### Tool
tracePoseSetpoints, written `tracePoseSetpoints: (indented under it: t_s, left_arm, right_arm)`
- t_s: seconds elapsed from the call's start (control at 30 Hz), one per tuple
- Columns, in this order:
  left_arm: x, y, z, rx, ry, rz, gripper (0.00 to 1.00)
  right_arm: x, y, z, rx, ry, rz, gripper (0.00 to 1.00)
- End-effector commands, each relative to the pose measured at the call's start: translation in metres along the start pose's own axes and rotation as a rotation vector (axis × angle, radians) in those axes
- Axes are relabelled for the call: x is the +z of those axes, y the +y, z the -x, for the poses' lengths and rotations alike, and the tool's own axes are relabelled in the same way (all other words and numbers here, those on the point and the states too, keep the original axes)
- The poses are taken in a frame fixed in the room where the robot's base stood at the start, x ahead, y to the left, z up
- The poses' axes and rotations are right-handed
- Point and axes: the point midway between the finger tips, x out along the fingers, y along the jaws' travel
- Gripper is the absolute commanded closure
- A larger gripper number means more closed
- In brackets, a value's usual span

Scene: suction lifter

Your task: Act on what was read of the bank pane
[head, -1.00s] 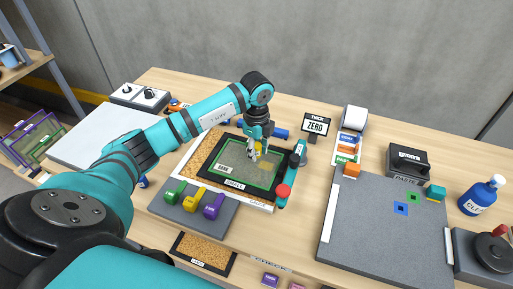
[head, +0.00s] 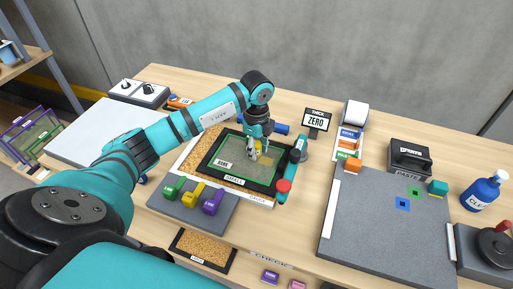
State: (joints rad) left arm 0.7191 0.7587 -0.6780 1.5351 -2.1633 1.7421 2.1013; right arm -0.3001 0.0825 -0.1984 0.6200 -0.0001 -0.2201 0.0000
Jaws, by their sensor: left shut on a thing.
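The bank pane (head: 235,154) is a translucent greenish sheet with a white label. It lies flat inside a black frame (head: 215,174) marked SMALL, on a cork-faced board. My left gripper (head: 255,153) is over the right part of the pane, shut on a small yellow thing (head: 263,147). The gripper hides much of that thing, and I cannot tell whether it touches the pane. A thickness display (head: 316,120) behind reads ZERO. A teal tool with a red knob (head: 284,186) lies along the frame's right side. My right gripper is out of view.
Green, yellow and purple blocks (head: 213,202) stand on a grey pad at front left. A large grey mat (head: 375,225) covers the right, with a paste box (head: 410,160) and a blue bottle (head: 484,190) beyond. A pale slab (head: 95,130) lies at back left.

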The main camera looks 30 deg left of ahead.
Motion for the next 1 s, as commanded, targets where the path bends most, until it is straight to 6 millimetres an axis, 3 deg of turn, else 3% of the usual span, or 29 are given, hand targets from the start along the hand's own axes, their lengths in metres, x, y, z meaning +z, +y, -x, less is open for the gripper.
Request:
tracePoseSetpoints:
  t_s: [1.0]
  left_arm:
    - [-0.002, 0.0, -0.017, 0.0, 0.001, -0.001, 0.97]
  right_arm:
    - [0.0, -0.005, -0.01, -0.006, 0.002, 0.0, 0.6]
